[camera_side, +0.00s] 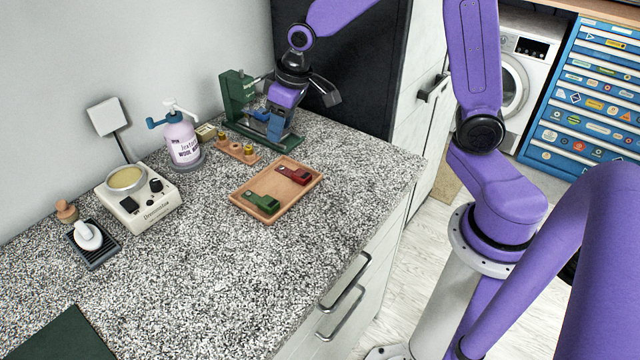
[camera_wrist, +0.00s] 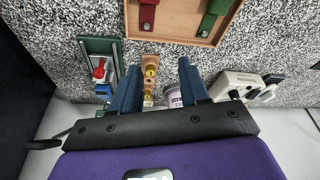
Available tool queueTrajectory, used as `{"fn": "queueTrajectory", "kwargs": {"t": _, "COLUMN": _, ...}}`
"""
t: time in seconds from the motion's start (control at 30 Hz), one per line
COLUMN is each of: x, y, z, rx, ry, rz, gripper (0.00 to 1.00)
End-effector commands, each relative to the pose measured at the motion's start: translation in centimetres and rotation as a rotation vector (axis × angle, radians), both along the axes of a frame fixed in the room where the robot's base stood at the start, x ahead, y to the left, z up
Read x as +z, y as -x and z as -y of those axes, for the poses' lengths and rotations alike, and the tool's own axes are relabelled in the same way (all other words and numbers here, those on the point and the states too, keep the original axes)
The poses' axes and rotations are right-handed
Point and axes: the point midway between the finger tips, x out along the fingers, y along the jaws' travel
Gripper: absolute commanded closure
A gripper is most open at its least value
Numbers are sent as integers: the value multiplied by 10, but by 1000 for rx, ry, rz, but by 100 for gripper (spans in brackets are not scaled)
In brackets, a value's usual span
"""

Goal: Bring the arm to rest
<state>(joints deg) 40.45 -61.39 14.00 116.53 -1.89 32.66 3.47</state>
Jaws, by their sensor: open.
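My purple arm reaches over the far end of the speckled counter (camera_side: 230,270). My gripper (camera_side: 262,117) is beside the green press-like stand (camera_side: 240,100) and overlaps it in the side view. In the wrist view my gripper's two blue fingers (camera_wrist: 157,85) are spread apart. No object is held between them. Behind the gap, a small wooden holder with brass pieces (camera_wrist: 150,68) shows on the counter. The green stand also shows left of the fingers (camera_wrist: 100,46). Whether the gripper touches the stand is hidden.
A spray bottle (camera_side: 183,140), the wooden holder (camera_side: 238,152) and a cream device (camera_side: 140,205) stand along the wall. A black panel (camera_side: 350,60) rises behind my gripper. The front counter is mostly clear.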

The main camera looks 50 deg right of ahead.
Motion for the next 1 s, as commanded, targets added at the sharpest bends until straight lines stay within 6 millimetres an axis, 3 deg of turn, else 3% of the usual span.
{"fn": "queueTrajectory", "kwargs": {"t": 0.1, "x": 9, "y": 51, "z": -24, "rx": 130, "ry": 16, "rz": -38, "gripper": 55}}
{"fn": "queueTrajectory", "kwargs": {"t": 0.27, "x": 17, "y": 120, "z": -41, "rx": 299, "ry": 46, "rz": -89, "gripper": 55}}
{"fn": "queueTrajectory", "kwargs": {"t": 0.4, "x": 21, "y": 179, "z": -43, "rx": 449, "ry": 79, "rz": -131, "gripper": 55}}
{"fn": "queueTrajectory", "kwargs": {"t": 0.6, "x": 22, "y": 250, "z": -28, "rx": 640, "ry": 131, "rz": -179, "gripper": 55}}
{"fn": "queueTrajectory", "kwargs": {"t": 0.8, "x": 20, "y": 284, "z": -12, "rx": 747, "ry": 164, "rz": -205, "gripper": 55}}
{"fn": "queueTrajectory", "kwargs": {"t": 1.0, "x": 19, "y": 291, "z": -9, "rx": 767, "ry": 171, "rz": -212, "gripper": 55}}
